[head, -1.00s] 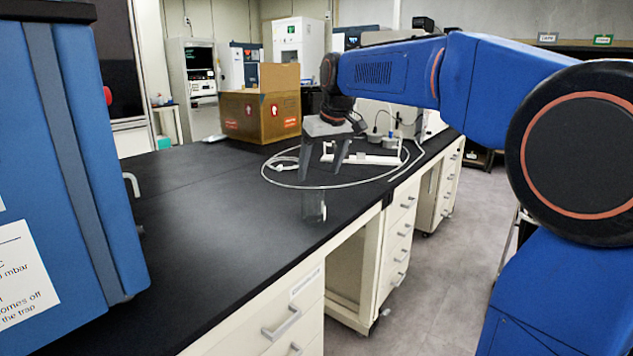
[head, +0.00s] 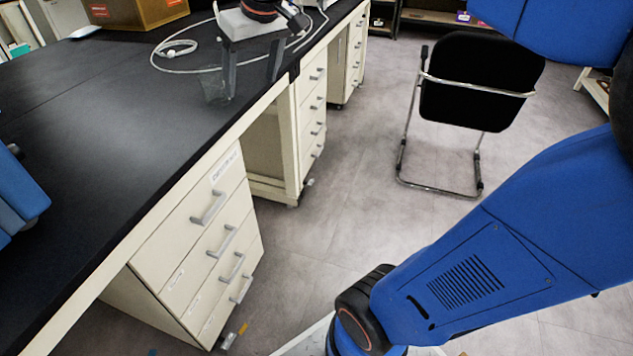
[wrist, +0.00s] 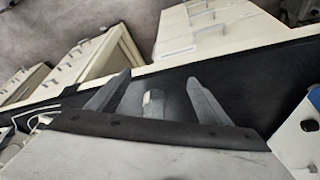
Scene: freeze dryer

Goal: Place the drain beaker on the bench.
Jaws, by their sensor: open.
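The drain beaker (head: 212,89) is a small, clear vessel standing upright on the black bench top (head: 110,120), close to its front edge. In the wrist view the beaker (wrist: 153,104) shows between the two fingers, with a pale patch on its side. My gripper (head: 251,88) is open over the bench edge, and one finger overlaps the beaker in the head view. In the wrist view both fingers of my gripper (wrist: 157,78) stand apart from the beaker, with gaps on each side. The beaker's base is hard to make out.
A white cable (head: 180,68) loops on the bench behind the gripper. A brown box (head: 135,12) stands farther back. Blue equipment (head: 18,195) is at the left edge. Drawers (head: 215,240) sit below the bench, and a black chair (head: 475,80) stands on the floor.

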